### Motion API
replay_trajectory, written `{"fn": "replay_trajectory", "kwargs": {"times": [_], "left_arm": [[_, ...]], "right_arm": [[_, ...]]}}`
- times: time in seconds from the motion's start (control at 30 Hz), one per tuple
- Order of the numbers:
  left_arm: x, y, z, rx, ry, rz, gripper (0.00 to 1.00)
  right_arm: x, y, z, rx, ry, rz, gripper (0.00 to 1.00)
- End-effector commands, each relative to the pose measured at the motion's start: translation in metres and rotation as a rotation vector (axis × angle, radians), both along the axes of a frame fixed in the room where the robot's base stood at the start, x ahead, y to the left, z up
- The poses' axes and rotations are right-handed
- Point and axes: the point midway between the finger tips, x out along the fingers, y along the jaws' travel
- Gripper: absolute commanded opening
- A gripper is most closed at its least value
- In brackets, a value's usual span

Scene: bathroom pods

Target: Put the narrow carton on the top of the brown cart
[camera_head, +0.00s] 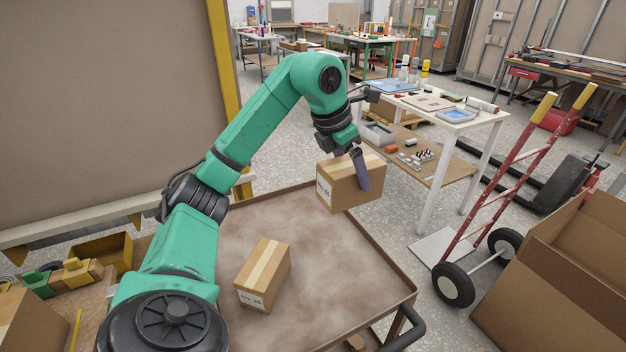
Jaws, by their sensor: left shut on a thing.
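My left gripper (359,168) is shut on a cardboard carton (337,190) with a pale tape strip and a small white label. It holds this carton, slightly tilted, in the air around the far right edge of the brown cart (335,260). A second taped carton (262,272), long and slim with a white label, lies on the cart's top, left of the middle. I cannot tell for sure which of the two is the narrow carton. My right gripper is not in view.
The cart top is bare right of the lying carton and has a raised rim. A white table (455,115) with tools stands beyond. A red hand truck (490,200) and a large open box (560,270) are at the right. Yellow bins (105,250) stand at the left.

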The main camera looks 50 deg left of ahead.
Motion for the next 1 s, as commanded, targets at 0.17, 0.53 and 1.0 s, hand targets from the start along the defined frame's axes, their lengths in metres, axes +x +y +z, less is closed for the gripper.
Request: {"fn": "replay_trajectory", "kwargs": {"times": [0.17, 0.53, 1.0], "left_arm": [[-0.002, 0.0, -0.053, 0.002, 0.008, -0.002, 0.01], [-0.001, -0.002, -0.143, -0.002, 0.003, -0.005, 0.01], [-0.001, -0.002, -0.189, 0.0, -0.002, -0.005, 0.01]], "right_arm": [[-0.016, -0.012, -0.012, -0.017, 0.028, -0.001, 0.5], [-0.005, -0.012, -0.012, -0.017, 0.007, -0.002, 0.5], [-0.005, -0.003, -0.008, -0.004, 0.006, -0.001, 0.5]]}}
